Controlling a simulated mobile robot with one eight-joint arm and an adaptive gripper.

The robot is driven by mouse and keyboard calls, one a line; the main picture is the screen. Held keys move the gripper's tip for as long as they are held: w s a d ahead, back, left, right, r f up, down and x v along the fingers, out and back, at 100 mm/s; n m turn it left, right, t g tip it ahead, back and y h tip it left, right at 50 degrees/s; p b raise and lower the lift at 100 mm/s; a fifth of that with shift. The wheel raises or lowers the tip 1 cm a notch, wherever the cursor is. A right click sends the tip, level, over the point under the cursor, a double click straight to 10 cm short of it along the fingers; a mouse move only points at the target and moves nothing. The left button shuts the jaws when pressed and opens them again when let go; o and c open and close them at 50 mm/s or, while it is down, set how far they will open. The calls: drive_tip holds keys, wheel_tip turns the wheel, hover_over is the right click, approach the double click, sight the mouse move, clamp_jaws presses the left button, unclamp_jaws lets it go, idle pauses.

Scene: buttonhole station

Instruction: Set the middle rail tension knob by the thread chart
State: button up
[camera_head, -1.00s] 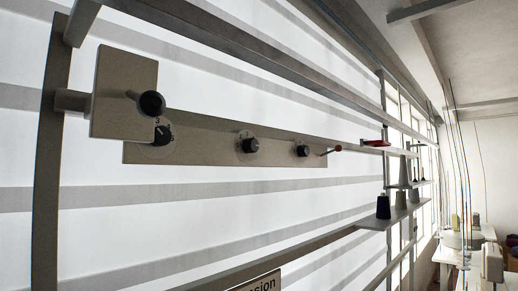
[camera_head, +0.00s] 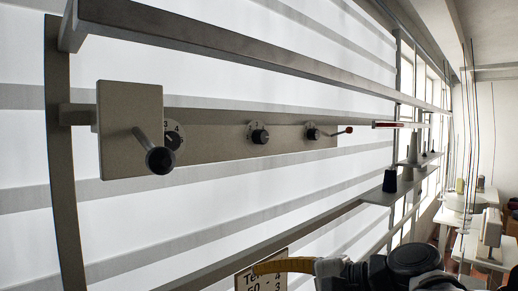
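Three black dial knobs sit along a grey rail plate (camera_head: 215,148) on the wall frame. The left knob (camera_head: 170,139) is partly behind a square grey plate. The middle knob (camera_head: 259,136) has a pale numbered dial behind it; its pointer setting is too small to read. The right knob (camera_head: 313,134) is beside a red-tipped lever. My gripper cannot be made out.
The square grey plate (camera_head: 118,110) carries a black-ended lever (camera_head: 158,158) that juts out before the left knob. A shelf (camera_head: 385,197) with thread cones (camera_head: 391,180) is right of the rail. Sewing machines (camera_head: 490,228) stand on tables at far right.

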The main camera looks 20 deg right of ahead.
drive_tip(key=w+d+r+m+t+y+p, duration=0.1)
drive_tip(key=w+d+r+m+t+y, duration=0.15)
drive_tip(key=r, duration=0.55)
drive_tip(key=w+d+r+m+t+y+p, duration=0.1)
drive_tip(key=d+r+p, duration=0.15)
drive_tip(key=r, duration=0.55)
drive_tip(key=m+t+y, duration=0.2)
approach(266, 139)
drive_tip(key=shift+h, duration=0.25)
drive_tip(key=p+x, duration=0.3)
drive_tip(key=x, duration=0.6)
drive_tip(key=shift+s+a+r, duration=0.1)
drive_tip(key=shift+r, duration=0.15)
drive_tip(key=shift+w+a+r, duration=0.1)
drive_tip(key=shift+w+a, duration=0.25)
drive_tip(key=shift+w, duration=0.05)
clamp_jaws()
